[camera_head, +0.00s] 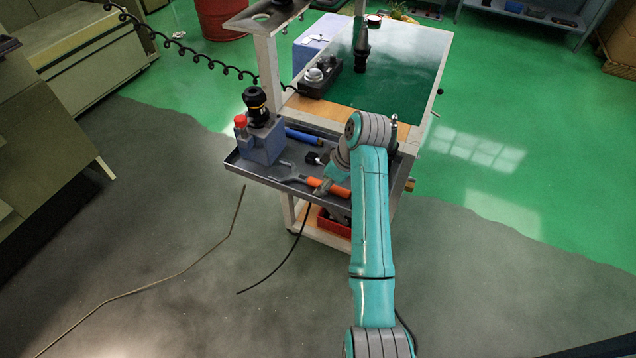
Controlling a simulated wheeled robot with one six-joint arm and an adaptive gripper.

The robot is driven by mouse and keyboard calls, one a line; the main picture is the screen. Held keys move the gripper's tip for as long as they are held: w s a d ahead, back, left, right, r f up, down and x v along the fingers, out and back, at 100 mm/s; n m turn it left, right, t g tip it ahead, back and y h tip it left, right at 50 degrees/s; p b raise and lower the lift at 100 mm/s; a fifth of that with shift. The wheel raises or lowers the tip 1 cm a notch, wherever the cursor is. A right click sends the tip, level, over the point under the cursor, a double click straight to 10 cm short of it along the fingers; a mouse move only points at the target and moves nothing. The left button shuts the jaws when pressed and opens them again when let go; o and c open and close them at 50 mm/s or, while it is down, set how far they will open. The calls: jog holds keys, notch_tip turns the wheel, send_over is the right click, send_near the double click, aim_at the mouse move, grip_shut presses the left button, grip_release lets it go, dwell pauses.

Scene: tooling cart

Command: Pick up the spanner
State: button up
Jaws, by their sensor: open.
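The spanner (292,180) appears to be the tool with a grey metal head and an orange handle (325,187). It lies flat near the front edge of the cart's grey tray (240,163), its head to the left. My gripper (321,191) hangs from the wrist right over or just beside the orange handle. It is small here, and I cannot tell whether it touches the handle. It is open and holds nothing I can see. My wrist and forearm cover the right part of the tray.
A blue-grey block (262,147) with a red-capped and a black bottle stands at the tray's left. A blue cylinder (303,137) and a small black item (314,158) lie behind the spanner. A white post (267,70) rises behind. A cable hangs below the front edge.

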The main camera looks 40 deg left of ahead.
grip_shut()
jog(key=shift+r, duration=0.1)
dwell(0.3)
